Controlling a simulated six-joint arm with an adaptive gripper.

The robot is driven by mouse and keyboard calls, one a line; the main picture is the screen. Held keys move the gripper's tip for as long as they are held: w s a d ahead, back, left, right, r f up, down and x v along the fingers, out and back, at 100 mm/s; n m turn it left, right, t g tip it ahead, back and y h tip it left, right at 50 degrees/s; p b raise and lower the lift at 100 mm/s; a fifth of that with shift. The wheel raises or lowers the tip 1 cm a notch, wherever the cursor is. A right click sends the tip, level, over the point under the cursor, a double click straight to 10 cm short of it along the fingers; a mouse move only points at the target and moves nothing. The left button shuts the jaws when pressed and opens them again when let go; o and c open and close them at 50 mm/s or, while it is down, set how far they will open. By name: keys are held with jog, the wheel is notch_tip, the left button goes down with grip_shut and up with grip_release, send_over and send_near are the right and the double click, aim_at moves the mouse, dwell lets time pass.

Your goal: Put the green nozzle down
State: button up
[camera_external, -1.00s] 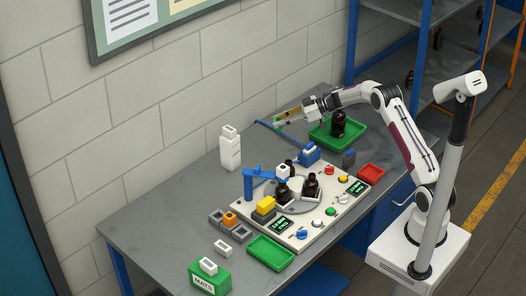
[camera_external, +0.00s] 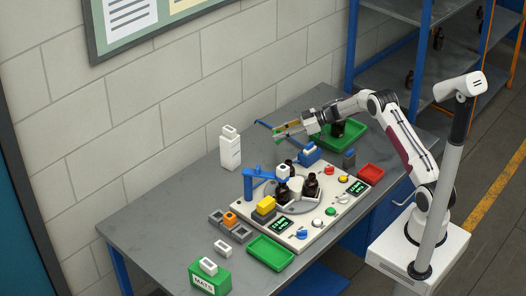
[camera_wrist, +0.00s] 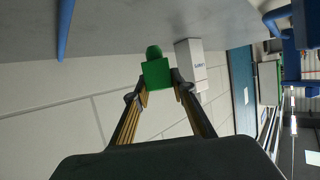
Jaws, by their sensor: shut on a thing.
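My gripper (camera_wrist: 160,92) is shut on the green nozzle (camera_wrist: 156,72), which sits between the two fingertips in the wrist view. The nozzle has a square block body with a rounded green end beyond it. In the external view my gripper (camera_external: 281,135) is held in the air over the back of the grey bench, and the nozzle (camera_external: 278,140) is a small green spot at its tip. It touches nothing but the fingers, as far as I can see.
A console (camera_external: 330,222) with amber bottles, a blue arm and buttons fills the middle. A green tray (camera_external: 353,133) lies behind, a red tray (camera_external: 370,174) right, an empty green tray (camera_external: 271,252) in front. The bench's left part (camera_external: 150,235) is clear.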

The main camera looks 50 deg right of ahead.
jog(key=shift+f, duration=1.85)
jog(key=shift+f, duration=0.15)
jog(key=o, duration=1)
jog(key=v, duration=1.2)
